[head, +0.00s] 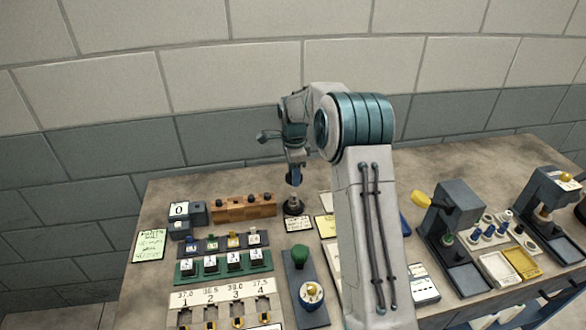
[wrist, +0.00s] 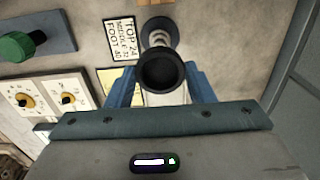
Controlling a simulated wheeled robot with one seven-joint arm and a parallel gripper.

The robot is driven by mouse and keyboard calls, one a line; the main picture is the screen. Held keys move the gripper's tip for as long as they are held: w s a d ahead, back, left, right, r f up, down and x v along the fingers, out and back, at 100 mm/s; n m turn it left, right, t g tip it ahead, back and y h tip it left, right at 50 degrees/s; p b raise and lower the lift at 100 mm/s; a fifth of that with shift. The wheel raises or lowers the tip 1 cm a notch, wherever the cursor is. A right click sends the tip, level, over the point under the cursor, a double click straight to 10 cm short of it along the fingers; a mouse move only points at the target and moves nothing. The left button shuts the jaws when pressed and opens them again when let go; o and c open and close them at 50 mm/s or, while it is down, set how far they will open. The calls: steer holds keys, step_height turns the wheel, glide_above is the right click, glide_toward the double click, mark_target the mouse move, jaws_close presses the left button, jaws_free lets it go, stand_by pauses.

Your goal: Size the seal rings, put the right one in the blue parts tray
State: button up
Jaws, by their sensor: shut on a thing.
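My gripper (head: 294,180) is shut on a dark round piece (wrist: 163,70) that shows between its blue fingers in the wrist view. The piece looks hollow or cupped; I cannot tell whether it is a seal ring. A pale stepped post on a dark round base (head: 294,208) stands on the bench just below my gripper. In the wrist view it lies behind the held piece, and I cannot tell whether they touch. A card reading TOP 24 and FOOT (wrist: 122,40) lies beside the base. A blue edge (head: 405,225) shows past my arm, perhaps the blue tray, mostly hidden.
A wooden block (head: 240,207) with several dark knobs stands left of the post. Farther left and nearer are labelled racks (head: 222,265) and a green-knobbed device (head: 300,255). Dark presses (head: 447,235) and small trays (head: 522,262) crowd the right. A wall closes the back.

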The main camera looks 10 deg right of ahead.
mark_target(293, 194)
steer(key=shift+f+b, duration=1.55)
steer(key=shift+f, duration=1.05)
steer(key=shift+f+b, duration=0.75)
steer(key=shift+f, duration=0.05)
stand_by(0.4)
steer(key=o, duration=1.4)
steer(key=shift+r+p, duration=2.35)
steer(key=shift+r, duration=1.45)
steer(key=shift+s, duration=0.1)
